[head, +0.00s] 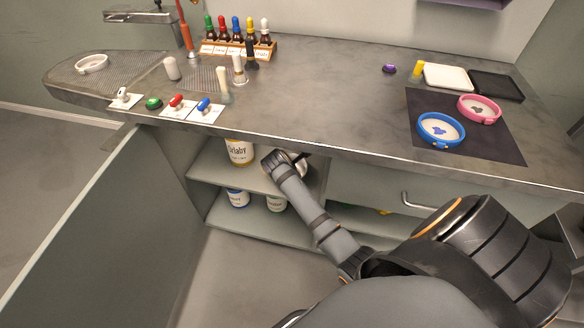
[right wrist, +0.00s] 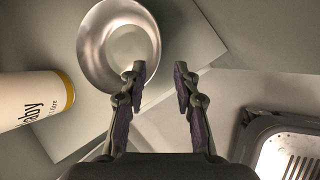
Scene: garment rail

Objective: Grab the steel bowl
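The steel bowl (right wrist: 95,50) is round and shiny and sits on a shelf surface in the upper middle of the right wrist view. My right gripper (right wrist: 160,70) is open, its fingers pointing toward the bowl's right side. The left finger overlaps the bowl's right rim in the picture, and the other finger is to the right, clear of it. I cannot tell whether either touches. In the head view my right arm reaches into the open cabinet under the counter, and its wrist hides most of the bowl. My left gripper is not in view.
A labelled jar (head: 239,152) with a yellow band stands on the upper shelf (head: 215,176), left of the bowl. More jars (head: 238,198) are on the lower shelf. The counter edge hangs above, and an open cabinet door (head: 95,235) is at left.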

